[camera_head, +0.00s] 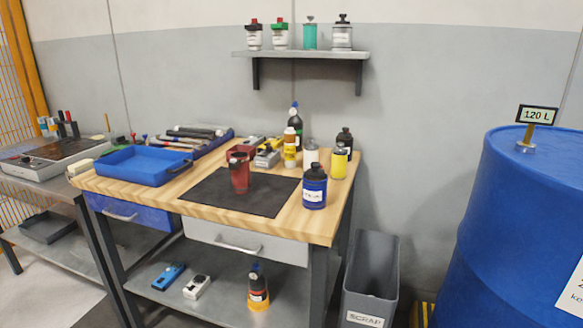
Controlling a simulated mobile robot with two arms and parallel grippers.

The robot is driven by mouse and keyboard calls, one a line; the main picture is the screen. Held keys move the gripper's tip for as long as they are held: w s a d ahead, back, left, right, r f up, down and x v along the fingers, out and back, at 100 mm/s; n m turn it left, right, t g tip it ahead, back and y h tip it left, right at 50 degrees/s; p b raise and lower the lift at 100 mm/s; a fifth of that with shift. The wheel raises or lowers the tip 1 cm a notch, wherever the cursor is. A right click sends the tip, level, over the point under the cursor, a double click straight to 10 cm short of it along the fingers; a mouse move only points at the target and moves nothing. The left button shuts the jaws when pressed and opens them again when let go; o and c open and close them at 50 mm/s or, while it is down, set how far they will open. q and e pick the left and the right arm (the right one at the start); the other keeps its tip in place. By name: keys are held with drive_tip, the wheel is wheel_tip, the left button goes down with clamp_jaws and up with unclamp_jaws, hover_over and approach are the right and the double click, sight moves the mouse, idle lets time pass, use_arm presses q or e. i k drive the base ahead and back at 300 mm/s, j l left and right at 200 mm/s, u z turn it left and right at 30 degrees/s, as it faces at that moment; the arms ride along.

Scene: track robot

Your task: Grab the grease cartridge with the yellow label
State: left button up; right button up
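No item can be identified for certain as the grease cartridge with the yellow label. Several dark and pale tubes (196,132) lie in a pile at the back of the wooden workbench (318,222); their labels are too small to read. A slim yellow and white container (290,147) stands upright at the back middle. A yellow container with a dark top (339,161) stands to its right. A dark bottle with a yellow-orange band (258,288) stands on the lower shelf. Neither of my grippers is in view.
A blue tray (143,167), dark mat (225,200), red mug-like item (239,172) and blue canister (314,188) are on the bench. A wall shelf (300,55) holds several containers. A grey scrap bin (370,280) and blue drum (515,230) stand right.

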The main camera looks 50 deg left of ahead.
sight(290, 134)
drive_tip(key=j+u, duration=0.1)
drive_tip(key=u, duration=0.3)
drive_tip(key=j+u, duration=0.1)
drive_tip(key=u, duration=0.65)
drive_tip(key=i+j+u, duration=0.1)
drive_tip(key=u, duration=0.3)
